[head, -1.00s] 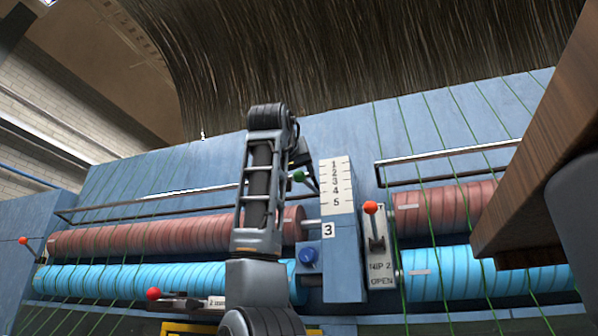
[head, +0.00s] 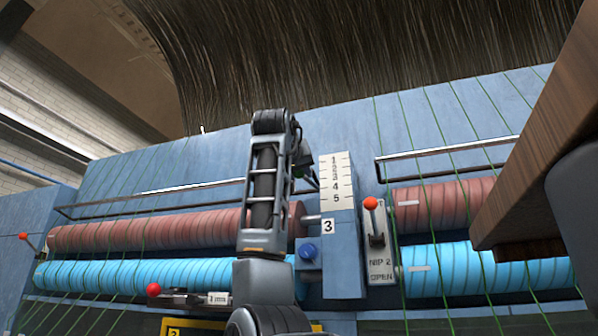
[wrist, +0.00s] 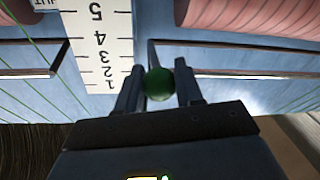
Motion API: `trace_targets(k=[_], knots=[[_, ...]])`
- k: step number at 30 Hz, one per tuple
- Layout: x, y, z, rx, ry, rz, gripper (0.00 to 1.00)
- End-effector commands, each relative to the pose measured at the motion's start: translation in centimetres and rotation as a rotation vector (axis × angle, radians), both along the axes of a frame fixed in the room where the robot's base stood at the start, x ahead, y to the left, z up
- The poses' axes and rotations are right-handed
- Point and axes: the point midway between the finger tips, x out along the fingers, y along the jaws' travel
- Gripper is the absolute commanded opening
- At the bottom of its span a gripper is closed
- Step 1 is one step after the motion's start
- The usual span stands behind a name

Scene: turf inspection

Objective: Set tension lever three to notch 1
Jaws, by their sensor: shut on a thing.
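The green ball knob of the tension lever (wrist: 158,84) sits between the two fingers of my gripper (wrist: 158,90) in the wrist view. My gripper is shut on it. In the wrist view the white scale (wrist: 98,45) appears upside down beside the knob, which looks roughly level with the marks 1 and 2; the exact notch is unclear. A plate with the number 3 (head: 328,226) is below the scale.
A red-knobbed lever on the NIP 2 panel (head: 378,262) stands right of the scale post. A blue dial (head: 308,252) is below my gripper. Pink rollers (head: 150,233) and cyan rollers (head: 130,279) run across. A brown wooden block (head: 540,170) fills the right side.

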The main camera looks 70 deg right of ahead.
Motion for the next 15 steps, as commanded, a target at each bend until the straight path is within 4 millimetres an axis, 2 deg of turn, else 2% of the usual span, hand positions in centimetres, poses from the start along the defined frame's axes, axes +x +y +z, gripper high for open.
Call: trace_targets(k=[1, 5, 15], knots=[[-0.01, 0.02, 0.02, 0.0, 0.0, 0.0, 0.13], [-0.01, 0.02, 0.02, 0.0, 0.0, 0.0, 0.0], [-0.03, 0.11, 0.6, -0.002, -0.001, 0.001, 0.0]])
